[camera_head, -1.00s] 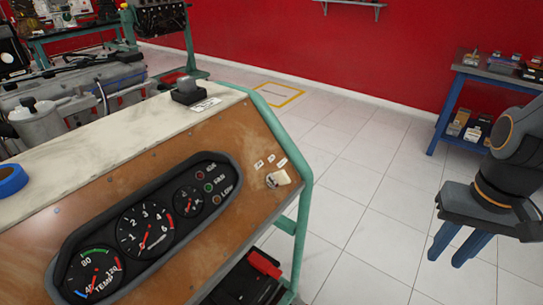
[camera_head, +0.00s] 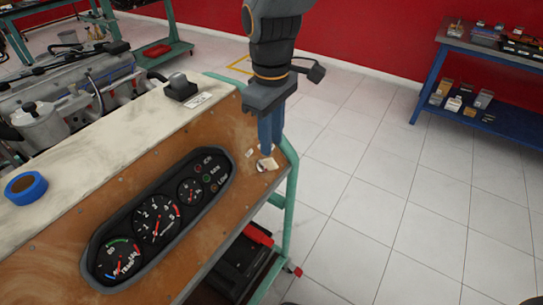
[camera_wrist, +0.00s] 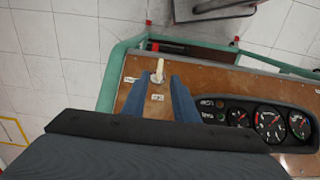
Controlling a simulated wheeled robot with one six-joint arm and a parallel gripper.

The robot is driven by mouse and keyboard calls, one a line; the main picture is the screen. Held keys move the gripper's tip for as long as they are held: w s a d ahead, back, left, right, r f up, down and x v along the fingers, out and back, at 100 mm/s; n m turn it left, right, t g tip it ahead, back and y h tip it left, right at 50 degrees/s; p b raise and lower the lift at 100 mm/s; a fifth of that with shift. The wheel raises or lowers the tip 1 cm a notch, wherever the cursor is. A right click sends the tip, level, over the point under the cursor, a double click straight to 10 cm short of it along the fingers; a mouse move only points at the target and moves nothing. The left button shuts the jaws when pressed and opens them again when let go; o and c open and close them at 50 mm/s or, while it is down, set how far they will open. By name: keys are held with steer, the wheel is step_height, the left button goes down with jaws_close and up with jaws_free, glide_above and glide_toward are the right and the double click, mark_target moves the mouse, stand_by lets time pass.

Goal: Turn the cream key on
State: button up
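The cream key (camera_head: 267,164) sits on the right end of the brown instrument panel (camera_head: 115,200), right of the gauges. In the wrist view the key (camera_wrist: 158,70) stands out from the panel, near the panel's edge. My gripper (camera_head: 268,148) points down over that end of the panel, its blue fingertips close to the key. In the wrist view my gripper (camera_wrist: 159,82) is open, one finger on each side of the key's line, with a gap visible. I cannot tell whether either fingertip touches the key. Small labels lie around the key.
A dark gauge cluster (camera_head: 158,218) lies left of the key. A green tube frame (camera_head: 290,190) borders the panel's right end. A black box (camera_head: 181,88) and blue tape roll (camera_head: 25,188) rest on the top. A blue shelf table (camera_head: 440,70) stands far right; open floor lies between.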

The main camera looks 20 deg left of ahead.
mark_target(272, 158)
step_height(272, 158, down, 8)
steer(key=shift+r+p, duration=0.25)
steer(key=shift+p, duration=0.45)
steer(key=shift+c, duration=0.3)
jaws_close()
